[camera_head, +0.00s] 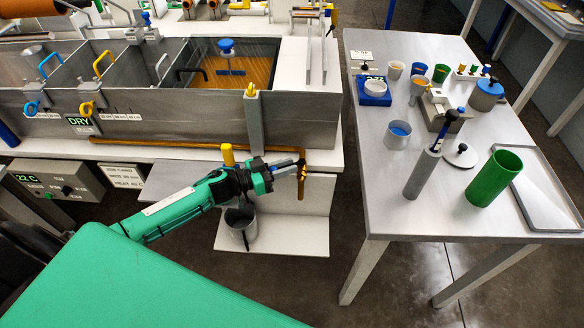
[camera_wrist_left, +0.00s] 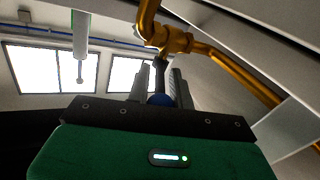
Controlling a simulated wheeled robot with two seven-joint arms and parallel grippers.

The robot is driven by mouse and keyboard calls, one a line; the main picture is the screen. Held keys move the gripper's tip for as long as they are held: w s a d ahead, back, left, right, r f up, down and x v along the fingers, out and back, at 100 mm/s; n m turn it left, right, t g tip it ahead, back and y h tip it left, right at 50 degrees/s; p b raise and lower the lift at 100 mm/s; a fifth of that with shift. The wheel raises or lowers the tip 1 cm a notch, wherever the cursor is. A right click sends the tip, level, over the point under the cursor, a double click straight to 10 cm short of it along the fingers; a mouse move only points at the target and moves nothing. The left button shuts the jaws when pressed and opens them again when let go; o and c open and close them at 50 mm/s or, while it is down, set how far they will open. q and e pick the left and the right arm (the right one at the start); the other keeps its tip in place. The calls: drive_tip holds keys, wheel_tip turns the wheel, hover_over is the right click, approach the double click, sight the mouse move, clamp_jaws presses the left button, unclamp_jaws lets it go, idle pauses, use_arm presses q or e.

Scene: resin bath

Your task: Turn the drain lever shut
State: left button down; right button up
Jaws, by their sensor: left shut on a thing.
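The drain lever shows in the left wrist view as a dark stem (camera_wrist_left: 168,66) with a blue ball end, joined to a brass valve (camera_wrist_left: 174,42). My left gripper (camera_wrist_left: 162,82) has its two fingers on either side of the lever and is shut on it. In the head view my left gripper (camera_head: 290,169) reaches from the left to the end of the brass drain pipe (camera_head: 200,144), beside the bath's front right corner. The lever itself is mostly hidden by the fingers there. My right gripper is not in view.
The steel bath (camera_head: 300,115) with amber liquid stands behind the arm. A steel table (camera_head: 400,215) at right holds a green cylinder (camera_head: 494,178), cups and tools. Open floor lies between.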

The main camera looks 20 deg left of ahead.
use_arm(q)
drive_tip(key=shift+w+a+m+g+h, duration=0.1)
drive_tip(key=shift+m+g+h, duration=0.2)
drive_tip(key=shift+g, duration=0.1)
drive_tip(key=c, duration=1.5)
unclamp_jaws()
wheel_tip(320, 180, up, 20)
